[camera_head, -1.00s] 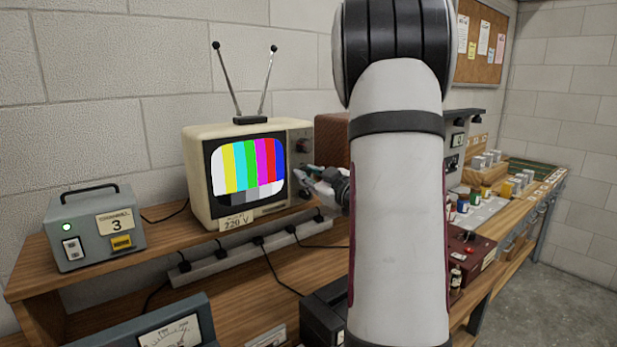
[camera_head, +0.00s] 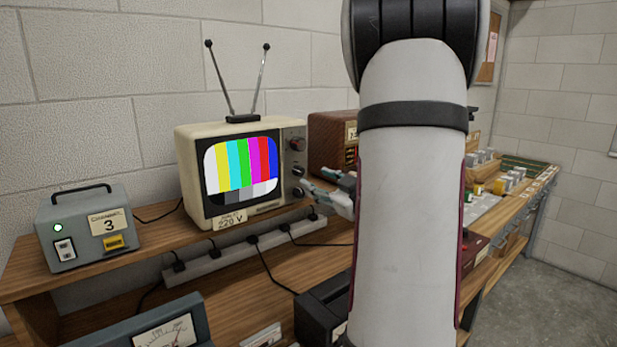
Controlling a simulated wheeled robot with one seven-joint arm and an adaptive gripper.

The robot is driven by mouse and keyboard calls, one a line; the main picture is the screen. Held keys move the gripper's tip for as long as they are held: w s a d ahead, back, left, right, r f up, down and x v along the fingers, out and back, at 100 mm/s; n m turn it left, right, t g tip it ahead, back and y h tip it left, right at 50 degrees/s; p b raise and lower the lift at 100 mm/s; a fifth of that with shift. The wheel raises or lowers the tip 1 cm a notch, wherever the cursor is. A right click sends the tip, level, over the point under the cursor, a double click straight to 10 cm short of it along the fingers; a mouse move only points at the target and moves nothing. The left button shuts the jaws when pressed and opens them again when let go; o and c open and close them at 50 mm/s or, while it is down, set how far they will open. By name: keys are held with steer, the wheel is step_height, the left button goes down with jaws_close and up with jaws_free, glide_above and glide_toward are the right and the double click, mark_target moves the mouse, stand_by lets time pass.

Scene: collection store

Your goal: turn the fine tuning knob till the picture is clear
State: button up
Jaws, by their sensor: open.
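The cream television (camera_head: 250,135) stands on the wooden shelf with two antenna rods on top. Its screen (camera_head: 240,168) shows sharp, upright colour bars with a grey strip below. On its right-hand panel are an upper knob (camera_head: 297,144) and lower knobs (camera_head: 298,171); labels are too small to read, so I cannot tell which is the fine tuning knob. My gripper (camera_head: 306,187) is open, just right of the lower part of the panel, with its fingers pointing left. I cannot tell whether it touches a knob. My arm hides what lies behind it.
A power strip (camera_head: 215,262) with several plugs runs below the television. A brown wooden box (camera_head: 333,142) stands close to the right. A meter (camera_head: 150,325) is at the front.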

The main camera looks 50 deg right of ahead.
steer(key=shift+v, duration=2.3)
steer(key=w+a+r+m+g+h, duration=0.2)
steer(key=w+a+g, duration=0.15)
steer(key=w, duration=0.25)
steer(key=a+m+g, duration=0.1)
steer(key=a+g, duration=0.2)
steer(key=a, duration=0.7)
steer(key=s+a+f+g+y, duration=0.3)
steer(key=s+a, duration=0.4)
steer(key=a, duration=0.5)
steer(key=s+a+f+g+y, duration=0.3)
steer(key=s+a, duration=0.5)
steer(key=a, duration=0.4)
steer(key=shift+s+a+n+y, duration=0.15)
steer(key=shift+s+n+y, duration=0.25)
steer(key=shift+y, duration=0.1)
